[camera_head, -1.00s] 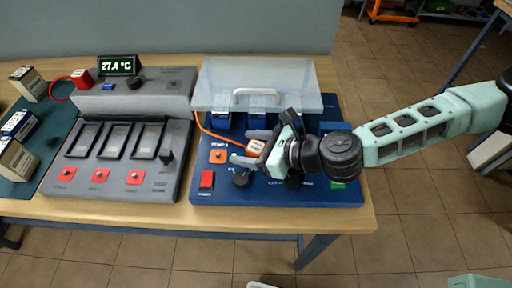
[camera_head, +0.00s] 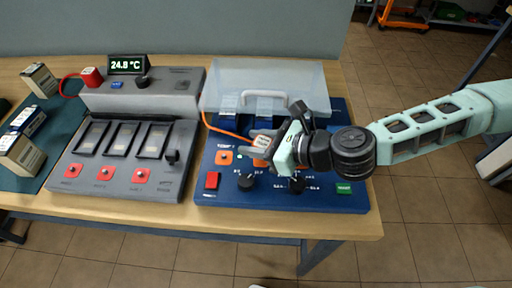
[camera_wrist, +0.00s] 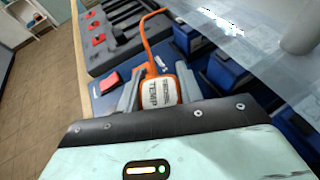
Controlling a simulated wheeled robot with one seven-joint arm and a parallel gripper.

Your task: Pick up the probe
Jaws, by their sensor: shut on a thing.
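The probe (camera_wrist: 161,91) is an orange and white block marked TEMP, with an orange cable running from its far end. In the wrist view it sits between the two grey fingers of my gripper (camera_wrist: 157,92), which are shut on it. In the head view the probe (camera_head: 262,141) shows at the fingertips of my gripper (camera_head: 265,143), over the blue device (camera_head: 225,191). I cannot tell the gap between probe and panel.
A clear lid with a white handle (camera_head: 263,96) stands at the back of the blue device. The grey charger (camera_head: 128,181) with a 24.9 °C display (camera_head: 127,65) stands left. Boxed batteries (camera_head: 20,154) are at the far left. Black knobs and coloured buttons surround my gripper.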

